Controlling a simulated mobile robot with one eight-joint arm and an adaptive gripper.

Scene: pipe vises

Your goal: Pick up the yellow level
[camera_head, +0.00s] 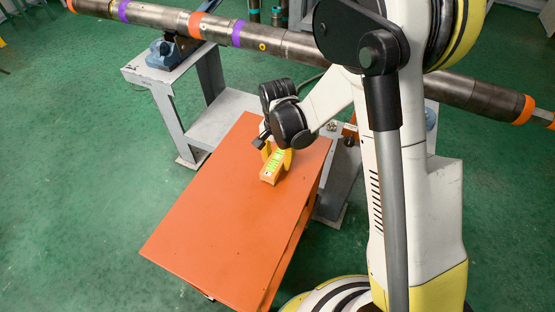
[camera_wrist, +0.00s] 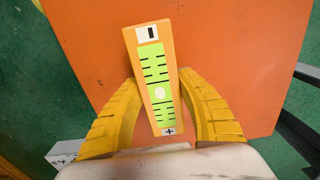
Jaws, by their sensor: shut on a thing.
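The yellow level (camera_head: 270,172) is a small orange-yellow block with a bright green marked face, over the orange table top near its far end. In the wrist view the level (camera_wrist: 158,78) runs lengthwise between my two yellow fingers, its scale and white end labels facing the camera. My gripper (camera_head: 278,156) is shut on the level, one finger against each side; it also shows in the wrist view (camera_wrist: 160,105). I cannot tell whether the level touches the table or is slightly above it.
The orange table (camera_head: 215,230) is otherwise bare. A long steel pipe (camera_head: 170,18) with orange and purple bands crosses behind it, resting on a blue vise (camera_head: 165,55) on a grey stand (camera_head: 180,85). Green floor (camera_head: 80,170) is open at left.

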